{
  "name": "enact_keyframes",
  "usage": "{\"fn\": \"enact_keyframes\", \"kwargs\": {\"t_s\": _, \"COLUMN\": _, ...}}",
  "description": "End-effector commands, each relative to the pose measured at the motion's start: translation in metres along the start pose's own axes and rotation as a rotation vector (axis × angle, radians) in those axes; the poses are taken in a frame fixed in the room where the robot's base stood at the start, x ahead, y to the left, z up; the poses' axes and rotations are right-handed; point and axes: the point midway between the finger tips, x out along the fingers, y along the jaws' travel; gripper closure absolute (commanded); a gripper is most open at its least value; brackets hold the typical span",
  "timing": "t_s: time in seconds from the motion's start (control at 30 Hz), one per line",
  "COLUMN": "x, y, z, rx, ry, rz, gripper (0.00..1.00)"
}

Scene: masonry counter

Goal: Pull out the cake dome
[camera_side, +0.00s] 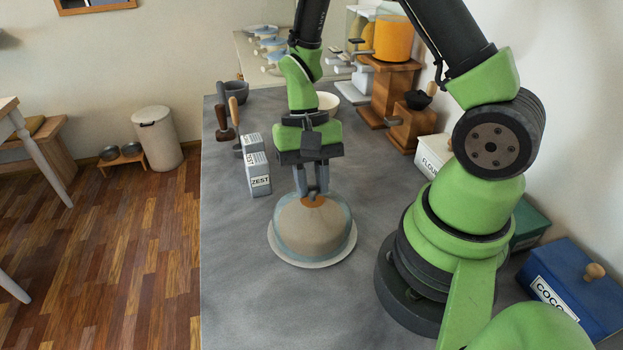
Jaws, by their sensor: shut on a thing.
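The cake dome (313,227) is a clear, bluish cover with a copper-coloured top, and a beige round shape shows through it. It stands upright on a pale round plate (284,258) on the grey counter. My gripper (312,192) points straight down over the dome, with its fingers shut at the top of the dome. The knob between the fingers is mostly hidden by them. I cannot tell whether the dome's rim touches the plate.
Two ZEST cartons (259,174) stand left of the dome. A white bowl (327,102), a wooden grinder (410,126), a FLOUR box (434,155) and a blue COCOA box (575,285) line the back and right. The counter's front left (255,300) is clear.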

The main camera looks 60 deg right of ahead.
Motion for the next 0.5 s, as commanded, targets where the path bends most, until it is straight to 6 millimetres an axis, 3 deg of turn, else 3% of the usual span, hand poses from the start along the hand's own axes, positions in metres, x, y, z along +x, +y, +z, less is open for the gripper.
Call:
{"fn": "enact_keyframes", "kwargs": {"t_s": 0.07, "x": -0.0001, "y": 0.0, "z": 0.0, "rx": 0.0, "ry": 0.0, "rz": 0.0, "gripper": 1.0}}
{"fn": "enact_keyframes", "kwargs": {"t_s": 0.5, "x": -0.0058, "y": -0.0003, "z": 0.0019, "rx": 0.0, "ry": 0.001, "rz": -0.001, "gripper": 1.0}}
